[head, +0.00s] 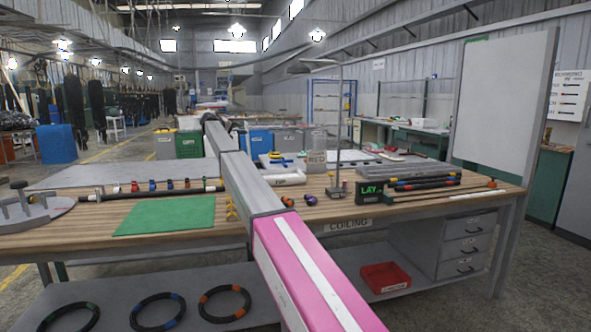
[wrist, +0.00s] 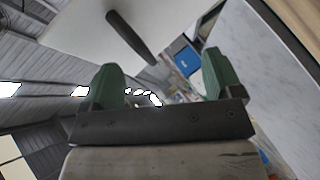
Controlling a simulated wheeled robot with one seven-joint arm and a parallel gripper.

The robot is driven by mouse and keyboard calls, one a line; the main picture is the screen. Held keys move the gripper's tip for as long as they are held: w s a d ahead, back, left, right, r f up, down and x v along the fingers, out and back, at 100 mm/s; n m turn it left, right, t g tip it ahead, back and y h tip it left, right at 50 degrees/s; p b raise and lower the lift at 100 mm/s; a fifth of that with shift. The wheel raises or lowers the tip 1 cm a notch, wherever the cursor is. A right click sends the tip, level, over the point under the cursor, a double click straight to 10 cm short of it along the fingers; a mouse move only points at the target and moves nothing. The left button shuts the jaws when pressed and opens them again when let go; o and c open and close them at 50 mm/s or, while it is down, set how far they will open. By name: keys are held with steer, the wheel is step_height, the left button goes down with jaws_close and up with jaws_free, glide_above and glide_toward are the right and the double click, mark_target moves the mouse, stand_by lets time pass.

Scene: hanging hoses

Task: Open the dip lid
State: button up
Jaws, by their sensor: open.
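My gripper (wrist: 160,64) shows in the wrist view as two green fingers spread wide apart, with nothing between them. A pale flat panel with a dark bar-shaped handle (wrist: 130,36) lies beyond the fingers at upper left; it may be the dip lid, but I cannot tell for sure. The bar's lower end appears near the gap between the fingers, and I see no contact. In the head view my arm stretches away over the bench, and its far end is too small and hidden to show the gripper. No dip lid is clearly identifiable there.
Bins, including a blue one (head: 256,145), stand behind. Hose rings and a red tray (head: 385,277) lie below.

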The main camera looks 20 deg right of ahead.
steer(key=shift+v, duration=2.4)
steer(key=shift+s, duration=0.1)
